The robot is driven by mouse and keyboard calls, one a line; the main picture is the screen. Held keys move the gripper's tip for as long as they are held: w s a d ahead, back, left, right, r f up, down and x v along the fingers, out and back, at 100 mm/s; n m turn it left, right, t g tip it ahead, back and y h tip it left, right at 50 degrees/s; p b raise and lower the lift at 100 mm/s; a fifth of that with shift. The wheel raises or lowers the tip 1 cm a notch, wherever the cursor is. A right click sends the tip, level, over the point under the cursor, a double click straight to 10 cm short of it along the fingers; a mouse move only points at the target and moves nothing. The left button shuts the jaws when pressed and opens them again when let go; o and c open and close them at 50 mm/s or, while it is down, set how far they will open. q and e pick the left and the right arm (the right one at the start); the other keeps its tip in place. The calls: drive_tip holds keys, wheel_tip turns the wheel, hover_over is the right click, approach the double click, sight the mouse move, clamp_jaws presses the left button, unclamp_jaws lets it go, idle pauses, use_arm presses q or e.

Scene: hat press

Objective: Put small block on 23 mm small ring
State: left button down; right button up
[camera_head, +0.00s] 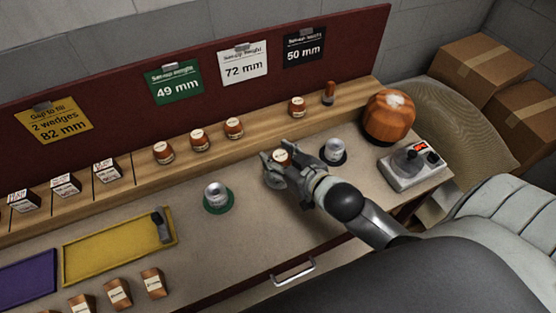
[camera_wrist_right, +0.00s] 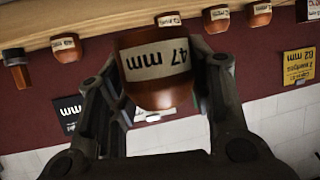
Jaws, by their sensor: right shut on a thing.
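My right gripper (camera_head: 279,165) is shut on a small reddish-brown rounded block (camera_head: 282,157) with a pale label. In the right wrist view the block (camera_wrist_right: 160,88) reads 47 mm, upside down, between the fingers. In the head view it is over the table, between a green ring (camera_head: 219,208) and a black ring (camera_head: 336,161). Each of these rings has a silver piece on it. The gripper and arm hide the table under the block, so any ring there is hidden. I cannot read 23 mm anywhere. My left gripper is not in view.
Several similar blocks (camera_head: 199,140) stand on the wooden shelf (camera_head: 265,132). Signs on the red board read 49 mm (camera_head: 174,82), 72 mm (camera_head: 243,63) and 50 mm (camera_head: 304,48). A large orange rounded form (camera_head: 388,118) and a joystick box (camera_head: 413,165) stand at the right.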

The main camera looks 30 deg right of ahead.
drive_tip(key=w+f, duration=0.1)
drive_tip(key=f, duration=0.1)
drive_tip(key=w+d+f, duration=0.1)
drive_tip(key=w+f, duration=0.1)
drive_tip(key=w+d+f, duration=0.1)
drive_tip(key=f, duration=0.1)
drive_tip(key=shift+w, duration=0.2)
drive_tip(key=shift+a+f+p, duration=0.15)
drive_tip(key=shift+f+p, duration=0.3)
drive_tip(key=shift+f, duration=1)
drive_tip(key=o, duration=1)
drive_tip(key=shift+f, duration=0.15)
drive_tip(key=shift+b+v, duration=0.6)
drive_tip(key=shift+v, duration=5.5)
